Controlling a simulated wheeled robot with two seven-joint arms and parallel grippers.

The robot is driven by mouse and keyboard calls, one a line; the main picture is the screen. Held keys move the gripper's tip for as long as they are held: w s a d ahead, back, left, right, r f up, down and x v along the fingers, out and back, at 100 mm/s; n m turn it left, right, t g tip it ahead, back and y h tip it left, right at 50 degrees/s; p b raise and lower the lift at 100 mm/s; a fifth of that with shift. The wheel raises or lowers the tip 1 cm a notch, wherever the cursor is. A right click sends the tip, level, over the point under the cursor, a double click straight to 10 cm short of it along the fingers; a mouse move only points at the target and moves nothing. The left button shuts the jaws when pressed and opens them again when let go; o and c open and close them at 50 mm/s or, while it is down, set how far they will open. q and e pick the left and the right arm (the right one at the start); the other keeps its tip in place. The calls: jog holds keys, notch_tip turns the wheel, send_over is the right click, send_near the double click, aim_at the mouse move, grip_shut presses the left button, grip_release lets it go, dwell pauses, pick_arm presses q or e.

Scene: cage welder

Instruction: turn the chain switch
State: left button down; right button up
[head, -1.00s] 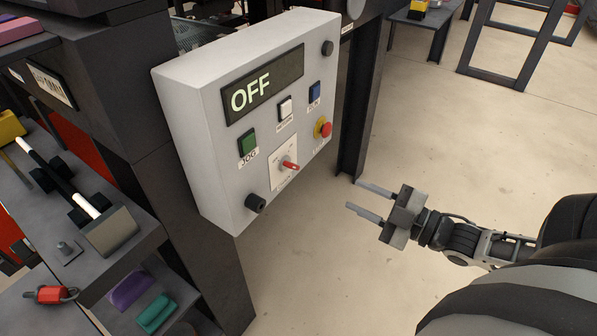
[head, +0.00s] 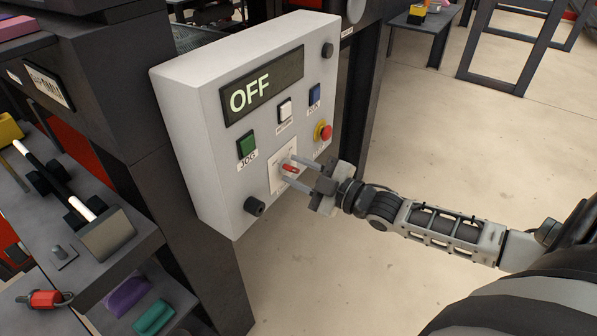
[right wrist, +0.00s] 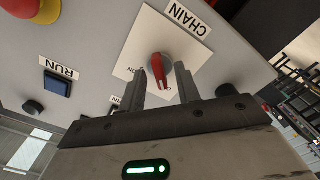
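The chain switch (head: 290,169) is a red rotary knob on a white plate, low on the front of the grey control box (head: 185,140). In the right wrist view the red knob (right wrist: 157,72) sits on the plate labelled CHAIN. My right gripper (head: 287,170) is open, its two fingers pointing at the panel, one on each side of the knob. In the right wrist view the fingers (right wrist: 160,82) stand apart with the knob between them; I cannot tell whether they touch it. The box display (head: 262,86) reads OFF. My left gripper is not in view.
A green JOG button (head: 247,144), a white button (head: 285,110), a blue RUN button (head: 314,94) and a red emergency stop (head: 323,131) surround the switch. A black knob (head: 254,206) sticks out below left. A dark shelf with parts stands left. Open floor lies right.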

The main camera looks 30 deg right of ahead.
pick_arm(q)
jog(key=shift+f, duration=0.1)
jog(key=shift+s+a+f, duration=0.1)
pick_arm(e)
grip_shut()
jog(key=shift+m, duration=0.3)
jog(key=m+p, duration=0.2)
jog(key=m, duration=0.1)
jog(key=shift+w+r, duration=0.1)
jog(key=shift+r, duration=0.05)
jog(key=m+p, duration=0.1)
jog(key=m, duration=0.4)
jog(key=shift+d+m+p, duration=0.1)
jog(key=shift+m+p, duration=0.25)
jog(key=shift+m, duration=0.55)
jog(key=m, duration=0.3)
jog(key=shift+m, duration=0.3)
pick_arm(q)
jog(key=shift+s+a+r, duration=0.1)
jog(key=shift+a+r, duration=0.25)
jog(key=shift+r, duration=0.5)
pick_arm(e)
jog(key=shift+m, duration=1.9)
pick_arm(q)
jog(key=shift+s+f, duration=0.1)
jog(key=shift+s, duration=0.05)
pick_arm(e)
jog(key=shift+m, duration=0.3)
